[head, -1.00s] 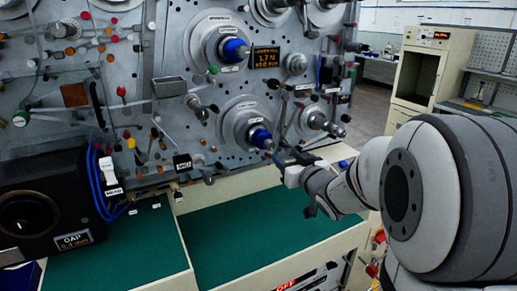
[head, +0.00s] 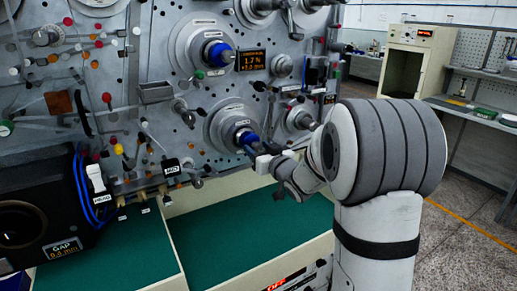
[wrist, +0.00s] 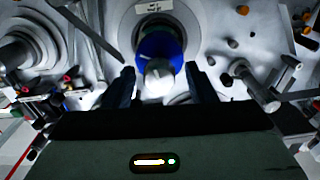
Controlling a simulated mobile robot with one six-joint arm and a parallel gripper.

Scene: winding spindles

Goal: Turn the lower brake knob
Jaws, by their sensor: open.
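The lower brake knob (head: 242,134) is blue with a pale silver end, on a round grey disc on the upright metal panel. In the wrist view the blue knob (wrist: 158,46) shows at the upper middle, its silver end pointing at the camera. My gripper (wrist: 163,88) is open, one dark finger to each side of the silver end, with a visible gap on both sides. In the head view my gripper (head: 262,157) is right at the knob's front end and partly hides it. I cannot tell how deep the fingers reach along the knob.
An upper blue knob (head: 217,53) sits above, beside a small amber display (head: 252,60). A grey roller (head: 300,118) stands close on the right; a metal post (wrist: 256,88) flanks the gripper in the wrist view. The green bench top (head: 235,238) below is clear.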

